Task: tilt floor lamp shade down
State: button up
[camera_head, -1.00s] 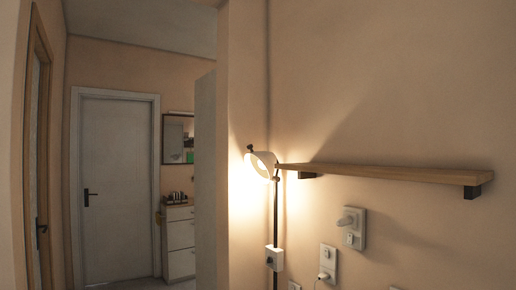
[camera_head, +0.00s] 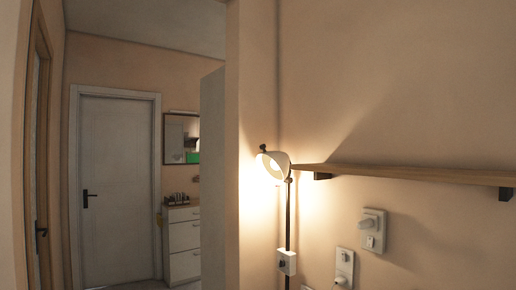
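The floor lamp's shade (camera_head: 275,165) is a small white cone, lit, near the middle of the head view. Its bright open side faces left and somewhat toward me. The shade sits at the top of a thin dark pole (camera_head: 289,215) standing close to the wall. A small dark knob (camera_head: 263,148) shows at the shade's upper left. A white box (camera_head: 287,262) is at the pole's lower part; I cannot tell whether it is on the pole or the wall behind. The lamp's base is out of frame. My gripper is not in view.
A wooden shelf (camera_head: 420,173) on dark brackets juts from the wall just right of the shade. White wall sockets (camera_head: 373,231) are below it. A wall corner (camera_head: 252,130) stands left of the lamp. Farther back are a white door (camera_head: 115,190) and drawers (camera_head: 184,242).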

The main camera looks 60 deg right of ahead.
aim_at(274, 166)
jog(key=z, duration=0.35)
jog(key=i, duration=1.35)
jog(key=u, duration=0.05)
